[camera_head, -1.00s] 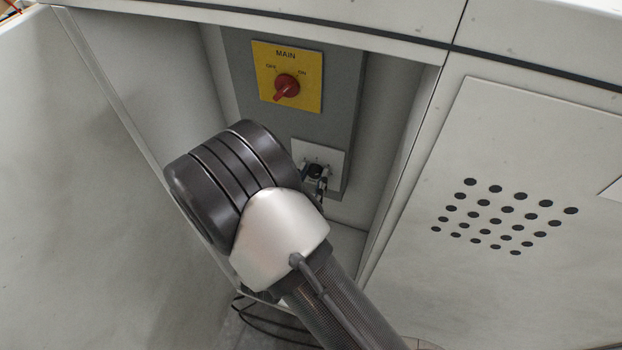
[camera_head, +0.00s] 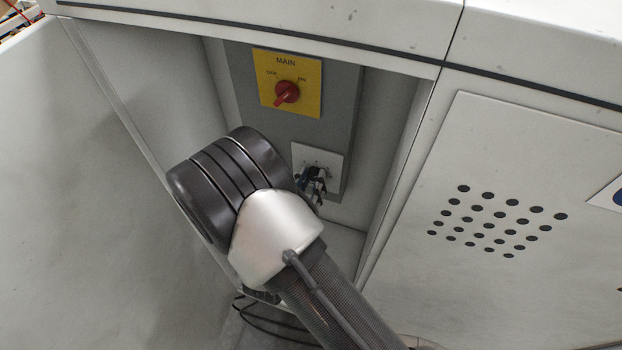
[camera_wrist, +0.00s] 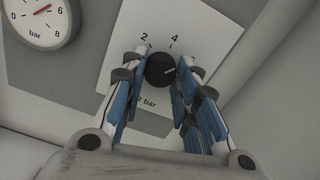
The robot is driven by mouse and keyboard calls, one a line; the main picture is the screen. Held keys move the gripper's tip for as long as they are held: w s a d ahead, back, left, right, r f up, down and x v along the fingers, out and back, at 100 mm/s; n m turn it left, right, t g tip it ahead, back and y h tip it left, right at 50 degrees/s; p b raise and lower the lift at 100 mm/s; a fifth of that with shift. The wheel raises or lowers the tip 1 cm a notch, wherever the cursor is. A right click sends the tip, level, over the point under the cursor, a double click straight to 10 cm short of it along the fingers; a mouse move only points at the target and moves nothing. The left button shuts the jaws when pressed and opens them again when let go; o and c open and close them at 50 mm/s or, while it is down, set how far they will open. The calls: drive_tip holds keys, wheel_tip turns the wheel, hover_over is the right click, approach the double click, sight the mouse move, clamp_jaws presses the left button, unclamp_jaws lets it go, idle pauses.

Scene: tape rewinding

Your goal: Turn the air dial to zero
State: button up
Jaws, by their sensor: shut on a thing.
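The air dial (camera_wrist: 160,69) is a round black knob with a pale pointer line on a white plate (camera_wrist: 192,28) marked 2, 4 and bar. In the wrist view its pointer is aimed to the right and slightly up, past the 4. My gripper (camera_wrist: 160,76), with blue-padded fingers, is closed on the dial, one finger on each side. In the head view the white plate (camera_head: 330,158) sits low in the grey panel, and my fingers (camera_head: 315,178) and arm cover much of the dial. The zero mark is not visible.
A round pressure gauge (camera_wrist: 40,20) marked in bar sits beside the plate in the wrist view. Above the plate in the head view is a yellow MAIN switch (camera_head: 300,72) with a red knob. The panel lies in a recess between side walls.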

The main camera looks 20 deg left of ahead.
drive_tip(key=n+p, duration=0.2)
drive_tip(key=n, duration=0.1)
drive_tip(key=shift+r+n, duration=0.15)
drive_tip(key=shift+n, duration=0.25)
drive_tip(key=n+p, duration=0.2)
drive_tip(key=n, duration=0.1)
drive_tip(key=shift+n, duration=0.3)
drive_tip(key=n+p, duration=0.3)
drive_tip(key=n, duration=0.3)
drive_tip(key=n+p, duration=0.2)
drive_tip(key=n, duration=0.5)
drive_tip(key=shift+n, duration=0.3)
drive_tip(key=n+p, duration=0.1)
drive_tip(key=n, duration=0.5)
drive_tip(key=shift+n, duration=0.3)
drive_tip(key=o, duration=1.1)
drive_tip(key=shift+c, duration=0.2)
